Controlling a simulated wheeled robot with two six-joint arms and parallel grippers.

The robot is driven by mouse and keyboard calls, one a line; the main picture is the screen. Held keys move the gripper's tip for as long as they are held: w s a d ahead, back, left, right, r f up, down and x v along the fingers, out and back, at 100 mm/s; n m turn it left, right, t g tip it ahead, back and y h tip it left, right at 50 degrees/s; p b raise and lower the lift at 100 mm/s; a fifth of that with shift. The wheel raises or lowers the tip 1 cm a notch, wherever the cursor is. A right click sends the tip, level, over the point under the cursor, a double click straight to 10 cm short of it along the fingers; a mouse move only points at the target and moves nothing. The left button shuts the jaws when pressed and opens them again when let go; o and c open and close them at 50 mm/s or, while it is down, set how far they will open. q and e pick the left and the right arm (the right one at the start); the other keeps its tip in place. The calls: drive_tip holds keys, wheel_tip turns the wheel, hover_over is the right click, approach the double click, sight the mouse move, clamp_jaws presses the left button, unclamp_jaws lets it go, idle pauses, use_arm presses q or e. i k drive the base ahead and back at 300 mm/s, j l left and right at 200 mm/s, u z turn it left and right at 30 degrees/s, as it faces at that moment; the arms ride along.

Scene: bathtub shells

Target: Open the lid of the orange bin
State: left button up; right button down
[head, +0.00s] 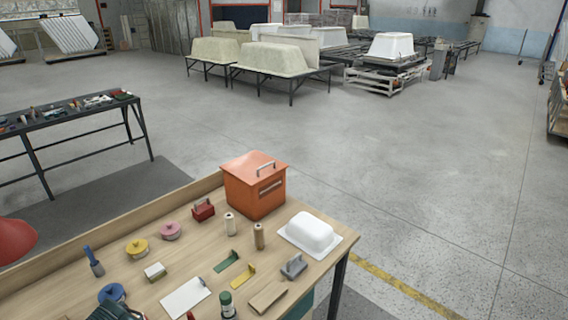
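The orange bin (252,198) stands on the far right part of the wooden workbench, by the raised back edge. Its orange lid (245,163) lies flat on top and looks shut. A grey metal handle (266,168) stands up on the lid. Neither of my grippers shows in the head view.
A white tub-shaped piece (310,231) sits right of the bin. Several small tools and tins cover the rest of the workbench (165,270).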

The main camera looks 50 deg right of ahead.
sight(254, 167)
drive_tip(key=k+l, duration=0.1)
drive_tip(key=l, duration=0.25)
drive_tip(key=k+l, duration=0.1)
drive_tip(key=l, duration=0.3)
drive_tip(key=k+l, duration=0.1)
drive_tip(key=l, duration=0.25)
drive_tip(key=k+l, duration=0.1)
drive_tip(key=l, duration=0.3)
drive_tip(key=k+l, duration=0.15)
drive_tip(key=l, duration=0.2)
drive_tip(key=i+l, duration=0.1)
drive_tip(key=l, duration=1.25)
drive_tip(key=i+l, duration=0.7)
